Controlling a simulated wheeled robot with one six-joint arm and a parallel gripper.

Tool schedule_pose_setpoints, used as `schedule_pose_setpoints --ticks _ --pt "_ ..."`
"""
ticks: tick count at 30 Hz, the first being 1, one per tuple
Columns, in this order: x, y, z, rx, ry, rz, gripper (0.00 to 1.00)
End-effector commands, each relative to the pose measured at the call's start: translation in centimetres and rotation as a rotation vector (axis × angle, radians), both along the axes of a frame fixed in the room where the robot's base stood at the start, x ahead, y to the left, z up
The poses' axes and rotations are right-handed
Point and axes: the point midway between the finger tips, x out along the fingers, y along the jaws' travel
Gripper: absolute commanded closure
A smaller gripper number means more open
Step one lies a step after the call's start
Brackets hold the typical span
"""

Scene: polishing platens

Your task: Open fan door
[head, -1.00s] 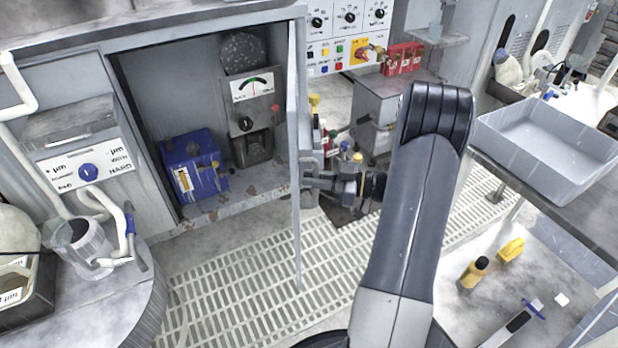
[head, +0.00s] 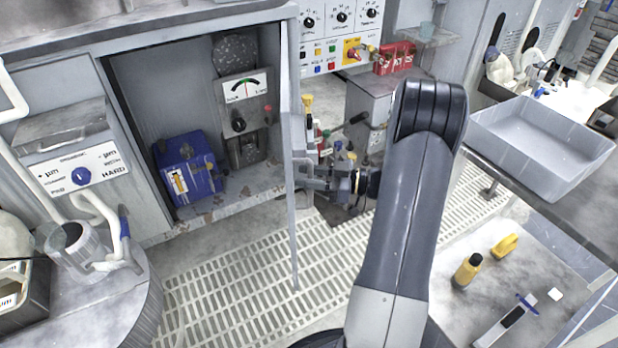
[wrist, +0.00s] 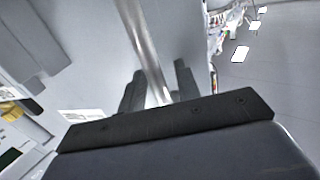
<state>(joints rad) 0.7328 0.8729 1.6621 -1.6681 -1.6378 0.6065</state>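The grey fan door (head: 292,150) stands wide open at the right side of the cabinet, seen almost edge-on in the head view. My gripper (head: 308,168) is at the door's outer face, partly hidden by the door edge and my arm. In the wrist view, a pale metal bar handle (wrist: 143,45) runs down between the two dark fingers of my gripper (wrist: 158,85). The fingers appear closed on the handle, though the contact itself is partly hidden by the gripper body. The door's panel (wrist: 75,50) fills the left of the wrist view.
Inside the cabinet are a blue box (head: 188,168) and a gauge unit (head: 245,115). A slotted floor mat (head: 230,290) lies below the door. A round-ended bench (head: 105,300) is at left, a grey tray (head: 543,145) at right. Bottles and valves crowd behind my gripper.

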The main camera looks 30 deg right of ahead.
Motion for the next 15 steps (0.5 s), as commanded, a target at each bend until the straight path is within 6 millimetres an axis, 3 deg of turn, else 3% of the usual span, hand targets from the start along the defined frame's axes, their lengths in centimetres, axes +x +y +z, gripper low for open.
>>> schedule_pose_setpoints --ticks 9,15 --pt "0.0 0.0 6.5 -0.002 -0.003 0.000 0.68" --pt "0.0 0.0 8.8 -0.001 -0.001 0.000 0.68"
